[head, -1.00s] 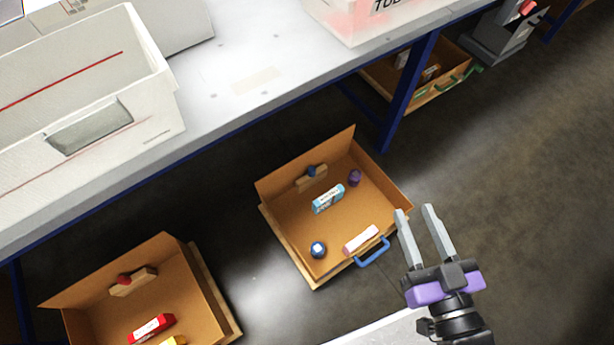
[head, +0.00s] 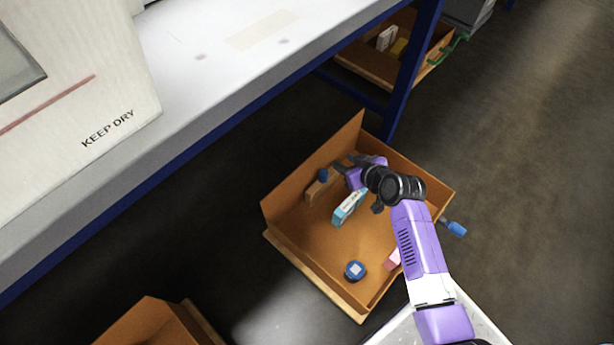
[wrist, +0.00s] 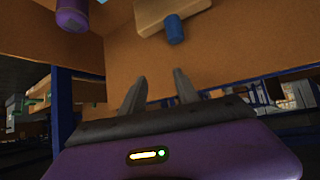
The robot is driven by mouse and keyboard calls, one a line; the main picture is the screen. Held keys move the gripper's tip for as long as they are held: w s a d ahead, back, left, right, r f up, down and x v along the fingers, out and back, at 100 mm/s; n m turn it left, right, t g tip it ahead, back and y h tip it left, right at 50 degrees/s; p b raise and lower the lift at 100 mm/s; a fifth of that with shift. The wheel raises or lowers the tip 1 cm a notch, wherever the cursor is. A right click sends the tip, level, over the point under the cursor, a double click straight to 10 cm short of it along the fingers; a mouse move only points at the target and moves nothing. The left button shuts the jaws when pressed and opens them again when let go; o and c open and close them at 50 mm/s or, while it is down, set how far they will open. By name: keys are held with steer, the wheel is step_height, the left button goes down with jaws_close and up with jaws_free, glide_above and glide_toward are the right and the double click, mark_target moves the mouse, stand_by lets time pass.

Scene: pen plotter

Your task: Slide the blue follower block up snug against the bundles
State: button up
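The follower block is a tan wooden block (head: 317,190) with a blue knob (head: 323,175). It stands near the back-left wall inside the open cardboard drawer. In the wrist view the block (wrist: 152,12) and its knob (wrist: 175,30) are at the top, beyond the fingertips. A light-blue bundle (head: 350,207) lies in front of the block with a gap between them. My gripper (head: 345,165) is over the drawer, just right of the knob. In the wrist view my gripper (wrist: 160,82) is open, with nothing between its fingers.
A blue round item (head: 355,270) and a pink bundle (head: 393,259), partly hidden by my arm, lie at the drawer's front. A purple cylinder (wrist: 72,17) shows in the wrist view. The drawer's blue handle (head: 453,228) is at right. The bench (head: 205,130) stands behind.

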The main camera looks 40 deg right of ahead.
mark_target(325, 174)
steer(key=shift+n+g+y, duration=0.6)
steer(key=shift+n+y, duration=0.1)
steer(key=shift+n, duration=0.1)
steer(key=w+a+f+b, duration=0.1)
steer(key=f, duration=0.1)
steer(key=w+a+f+b, duration=0.1)
steer(key=f+b, duration=0.1)
steer(key=f, duration=0.1)
steer(key=w+a+f+b, duration=0.1)
steer(key=w+f, duration=0.1)
steer(key=f, duration=0.1)
steer(key=shift+a+f, duration=0.2)
steer(key=shift+f, duration=0.05)
jaws_close()
stand_by(0.6)
